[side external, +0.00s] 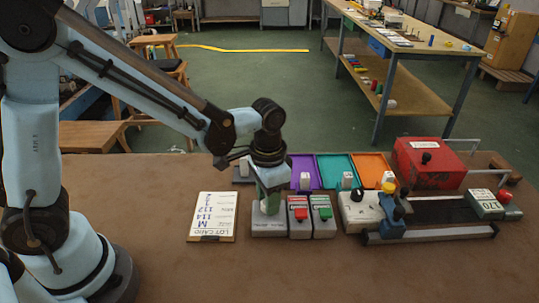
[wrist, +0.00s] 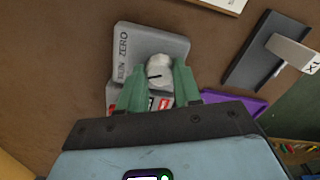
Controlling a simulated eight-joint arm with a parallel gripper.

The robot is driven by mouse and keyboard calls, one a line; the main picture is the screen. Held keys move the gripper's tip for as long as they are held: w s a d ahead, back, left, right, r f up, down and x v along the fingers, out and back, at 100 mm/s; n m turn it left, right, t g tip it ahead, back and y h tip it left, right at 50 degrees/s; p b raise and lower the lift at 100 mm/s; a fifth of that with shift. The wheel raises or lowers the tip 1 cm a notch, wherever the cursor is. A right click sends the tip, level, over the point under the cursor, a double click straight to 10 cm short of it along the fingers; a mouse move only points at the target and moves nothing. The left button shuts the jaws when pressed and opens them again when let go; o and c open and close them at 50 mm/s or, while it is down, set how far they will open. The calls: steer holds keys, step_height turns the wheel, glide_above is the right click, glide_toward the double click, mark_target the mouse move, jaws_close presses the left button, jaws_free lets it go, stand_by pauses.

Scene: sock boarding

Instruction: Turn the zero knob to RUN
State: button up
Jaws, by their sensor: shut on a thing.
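The grey zero box (side external: 268,229) stands on the brown bench, left of the button boxes. In the wrist view the zero box (wrist: 178,43) shows the words RUN and ZERO along one edge. Its pale round zero knob (wrist: 158,68) has a dark pointer line. My gripper (wrist: 158,80) has its green fingers on either side of the knob, shut on it. In the side view my gripper (side external: 269,207) points down at the box's top, and its fingers largely hide the knob. I cannot tell for sure which word the pointer marks.
Close right stand a red-button box (side external: 299,226) and a green-button box (side external: 324,226). A lot card (side external: 213,216) lies left. Behind are purple (side external: 304,168), teal (side external: 337,166) and orange (side external: 372,165) trays. A red machine (side external: 425,163) and a dark rail (side external: 435,236) fill the right.

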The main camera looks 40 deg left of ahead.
steer(key=shift+n, duration=2)
steer(key=o, duration=1)
steer(key=shift+o, duration=0.2)
steer(key=shift+r, duration=0.1)
step_height(320, 180, up, 12)
steer(key=s+a+f+t, duration=0.1)
steer(key=s+a+t, duration=0.5)
steer(key=a, duration=0.3)
steer(key=shift+a+f+t, duration=0.15)
steer(key=shift+a+t, duration=0.05)
steer(key=shift+t, duration=0.4)
